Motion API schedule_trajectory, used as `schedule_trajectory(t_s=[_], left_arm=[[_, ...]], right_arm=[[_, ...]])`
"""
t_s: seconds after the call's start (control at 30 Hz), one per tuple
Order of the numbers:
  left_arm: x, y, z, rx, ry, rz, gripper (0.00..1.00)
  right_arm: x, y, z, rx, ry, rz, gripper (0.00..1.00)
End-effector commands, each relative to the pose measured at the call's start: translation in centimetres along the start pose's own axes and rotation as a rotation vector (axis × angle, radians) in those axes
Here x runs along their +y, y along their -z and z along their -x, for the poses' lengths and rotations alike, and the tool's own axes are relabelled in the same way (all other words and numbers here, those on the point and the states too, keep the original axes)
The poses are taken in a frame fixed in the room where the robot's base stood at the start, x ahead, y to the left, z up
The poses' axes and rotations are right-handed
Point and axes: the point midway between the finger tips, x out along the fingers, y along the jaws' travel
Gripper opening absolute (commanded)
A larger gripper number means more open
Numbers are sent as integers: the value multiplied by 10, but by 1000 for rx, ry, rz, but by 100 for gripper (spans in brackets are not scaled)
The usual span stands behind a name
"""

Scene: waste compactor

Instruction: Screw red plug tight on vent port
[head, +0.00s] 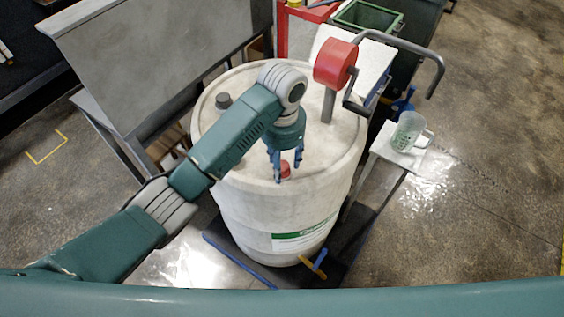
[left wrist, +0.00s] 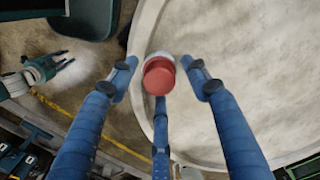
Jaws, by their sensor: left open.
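The red plug (head: 285,169) is at the near side of the top of the white drum (head: 215,138). In the left wrist view the plug (left wrist: 158,77) sits over a pale collar, likely the vent port (left wrist: 159,56); how far it is threaded cannot be told. My left gripper (head: 286,167) points down over the plug. Its blue fingers (left wrist: 160,85) are open and spread around the plug, with gaps at both sides. A teal and grey arm end with blue fingers, probably my right gripper (left wrist: 62,62), shows at the left wrist view's left, too small to read.
A red rotary pump (head: 335,62) with a crank and curved spout stands on the drum's right. A dark cap (head: 223,100) is at its left. A measuring jug (head: 408,132) stands on a side shelf at right. A grey metal cabinet (head: 160,50) is behind left.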

Motion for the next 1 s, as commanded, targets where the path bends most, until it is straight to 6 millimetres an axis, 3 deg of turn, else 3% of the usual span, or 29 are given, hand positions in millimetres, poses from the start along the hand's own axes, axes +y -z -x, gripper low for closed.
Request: schedule_trajectory(t_s=[0.67, 0.83, 1.0], left_arm=[[2, 0, 0, -4, -2, 737, 48], [2, 0, 0, -6, -3, 1004, 48], [0, 0, 0, -4, 1, 1119, 48]], right_arm=[[0, 0, 0, 0, 0, 0, 33], [0, 0, 0, 0, 0, 0, 33], [0, 0, 0, 0, 0, 0, 33]])
